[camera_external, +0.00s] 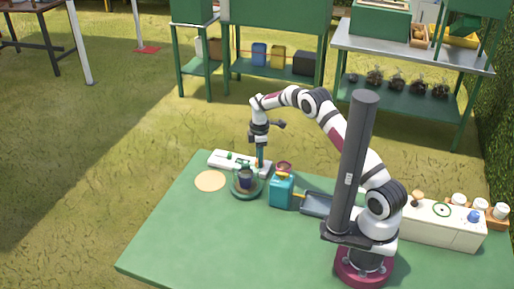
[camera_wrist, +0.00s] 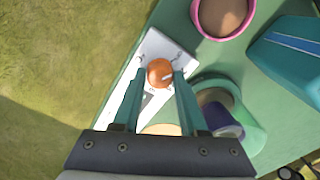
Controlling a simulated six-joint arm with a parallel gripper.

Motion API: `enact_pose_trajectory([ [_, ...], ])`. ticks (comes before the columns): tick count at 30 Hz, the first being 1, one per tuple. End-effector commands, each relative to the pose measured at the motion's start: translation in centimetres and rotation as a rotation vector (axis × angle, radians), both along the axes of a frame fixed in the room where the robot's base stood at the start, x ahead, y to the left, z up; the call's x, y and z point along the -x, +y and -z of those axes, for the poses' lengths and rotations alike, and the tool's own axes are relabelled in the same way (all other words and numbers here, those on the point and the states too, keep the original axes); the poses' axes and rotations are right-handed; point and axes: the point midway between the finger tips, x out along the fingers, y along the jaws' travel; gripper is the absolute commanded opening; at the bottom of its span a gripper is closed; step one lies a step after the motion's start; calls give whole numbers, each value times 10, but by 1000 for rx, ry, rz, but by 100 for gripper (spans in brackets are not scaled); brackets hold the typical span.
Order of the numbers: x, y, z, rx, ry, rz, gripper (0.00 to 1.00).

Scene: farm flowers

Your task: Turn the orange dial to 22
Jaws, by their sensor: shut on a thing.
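The orange dial (camera_wrist: 159,71) sits on a white panel (camera_wrist: 165,46) in the wrist view. A small pale pointer line on it points right and slightly up. The marks around it are too small to read. My gripper (camera_wrist: 161,75) has one teal finger on each side of the dial and is shut on it. In the external view my gripper (camera_external: 260,166) reaches down to the right end of the white panel (camera_external: 228,159). The dial is hidden there by the fingers.
A glass bowl (camera_external: 247,193) with a dark cup stands close in front of my gripper. A pink-rimmed pot (camera_wrist: 223,14) and a teal box (camera_external: 281,190) are at the right. A round tan mat (camera_external: 210,181) lies left on the green table (camera_external: 180,240), whose front left is clear.

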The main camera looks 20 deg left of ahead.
Motion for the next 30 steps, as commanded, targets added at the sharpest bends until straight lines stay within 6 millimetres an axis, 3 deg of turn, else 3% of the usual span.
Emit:
enact_pose_trajectory([
  [15, 0, 0, 0, 0, 1, 417, 0],
  [30, 0, 0, 0, 1, 0, 583, 0],
])
